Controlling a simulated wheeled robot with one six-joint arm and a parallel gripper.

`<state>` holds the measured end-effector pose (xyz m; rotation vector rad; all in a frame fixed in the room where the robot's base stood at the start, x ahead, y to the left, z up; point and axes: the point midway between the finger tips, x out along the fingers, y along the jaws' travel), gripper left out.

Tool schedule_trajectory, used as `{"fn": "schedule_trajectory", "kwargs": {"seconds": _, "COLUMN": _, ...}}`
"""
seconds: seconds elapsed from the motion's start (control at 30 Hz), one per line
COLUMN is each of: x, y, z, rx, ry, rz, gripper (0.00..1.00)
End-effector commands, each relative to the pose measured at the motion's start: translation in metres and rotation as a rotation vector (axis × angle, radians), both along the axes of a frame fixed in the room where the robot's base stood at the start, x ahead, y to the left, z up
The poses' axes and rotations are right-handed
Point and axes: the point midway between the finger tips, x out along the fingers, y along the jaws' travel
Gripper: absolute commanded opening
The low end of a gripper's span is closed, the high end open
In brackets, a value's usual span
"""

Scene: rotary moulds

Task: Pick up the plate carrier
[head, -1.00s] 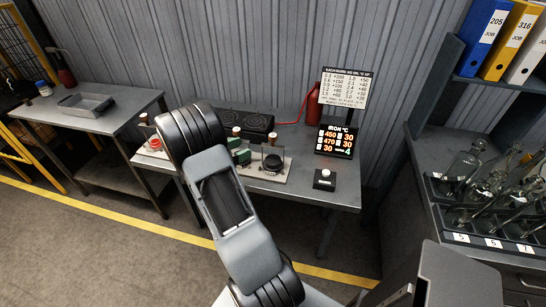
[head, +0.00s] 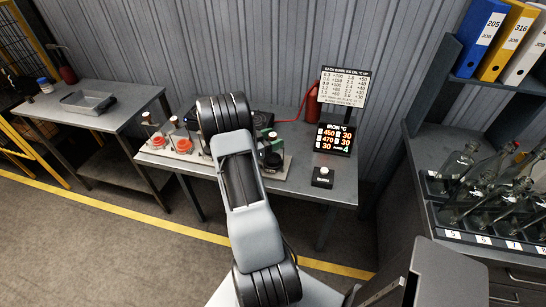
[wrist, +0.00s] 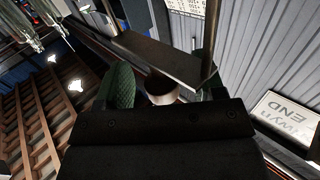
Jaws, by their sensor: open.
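In the wrist view my gripper (wrist: 162,84) is open. A green textured finger shows at left, and the other finger is darker at right. A brown round knob (wrist: 161,91) shows between the fingers, apparently not clamped. A dark flat bar (wrist: 160,60) with an upright post at each end lies just beyond it. I cannot tell for certain whether the knob and bar belong to the plate carrier. In the head view my arm covers the middle of the bench, hiding my gripper and whatever is under it.
The bench (head: 332,192) holds orange-red round parts (head: 183,146) at left, a lit display (head: 334,139), a chart (head: 343,87) and a button box (head: 322,178). A side table with a grey tray (head: 88,102) stands left. A shelf with glass bottles (head: 463,160) stands right.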

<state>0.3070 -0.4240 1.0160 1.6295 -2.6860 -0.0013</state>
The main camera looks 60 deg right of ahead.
Motion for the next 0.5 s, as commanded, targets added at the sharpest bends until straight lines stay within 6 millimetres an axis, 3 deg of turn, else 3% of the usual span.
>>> {"fn": "schedule_trajectory", "kwargs": {"seconds": 0.2, "x": -0.008, "y": -0.016, "z": 0.001, "rx": 0.000, "ry": 0.000, "rz": 0.001, "gripper": 0.63}}
{"fn": "schedule_trajectory", "kwargs": {"seconds": 0.47, "x": -0.008, "y": -0.017, "z": 0.000, "rx": 0.000, "ry": -0.001, "rz": 0.002, "gripper": 0.63}}
{"fn": "schedule_trajectory", "kwargs": {"seconds": 0.5, "x": -0.008, "y": -0.017, "z": 0.000, "rx": 0.000, "ry": -0.001, "rz": 0.002, "gripper": 0.59}}
